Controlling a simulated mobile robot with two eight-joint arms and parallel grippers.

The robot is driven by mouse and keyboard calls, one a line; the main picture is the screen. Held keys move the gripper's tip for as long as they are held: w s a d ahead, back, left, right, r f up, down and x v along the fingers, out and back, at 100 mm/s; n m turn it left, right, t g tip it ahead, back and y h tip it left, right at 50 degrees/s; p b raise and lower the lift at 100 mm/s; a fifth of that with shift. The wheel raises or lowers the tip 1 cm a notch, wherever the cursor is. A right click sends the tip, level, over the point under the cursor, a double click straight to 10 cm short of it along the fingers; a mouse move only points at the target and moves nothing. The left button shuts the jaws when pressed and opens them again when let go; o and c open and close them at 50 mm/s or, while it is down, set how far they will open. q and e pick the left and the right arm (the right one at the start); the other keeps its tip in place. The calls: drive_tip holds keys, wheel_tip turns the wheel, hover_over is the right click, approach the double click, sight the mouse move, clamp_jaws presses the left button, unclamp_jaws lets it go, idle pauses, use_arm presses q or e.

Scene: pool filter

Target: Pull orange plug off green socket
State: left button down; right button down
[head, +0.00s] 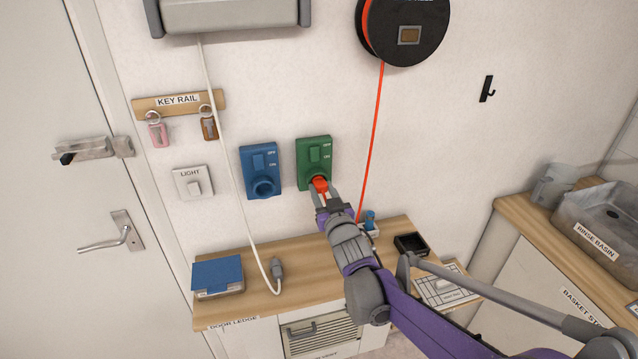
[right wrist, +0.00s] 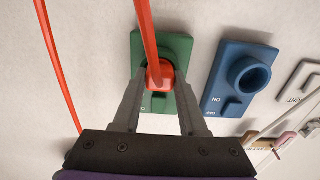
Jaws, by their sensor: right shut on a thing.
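The green socket (head: 313,154) is fixed on the wall, to the right of a blue socket (head: 261,169). The orange plug (head: 320,184) is at the round opening in the lower part of the green socket. My right gripper (head: 321,190) is at the plug, its fingers shut around it. In the right wrist view the plug (right wrist: 159,74) sits between my two fingers (right wrist: 159,88), against the green socket (right wrist: 178,52). An orange cord runs up from it in that view. How deep the plug sits is hidden. My left gripper is not in view.
A black cable reel (head: 402,28) hangs above with its orange cord (head: 374,140) running down. A white cable (head: 231,160) ends in a grey plug (head: 277,268) on the wooden ledge (head: 255,304). A blue-covered box (head: 218,275) and a black tray (head: 410,243) stand there.

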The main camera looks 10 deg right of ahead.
sight(322, 190)
drive_tip(key=shift+s, duration=0.35)
idle(0.5)
drive_tip(key=shift+s, duration=0.3)
drive_tip(key=s, duration=0.4)
drive_tip(key=shift+s+d, duration=0.1)
drive_tip(key=shift+s, duration=0.1)
idle(0.3)
drive_tip(key=shift+r, duration=0.1)
drive_tip(key=s+r, duration=0.2)
drive_tip(key=s, duration=0.4)
drive_tip(key=shift+r+p, duration=0.35)
drive_tip(key=shift+r, duration=0.05)
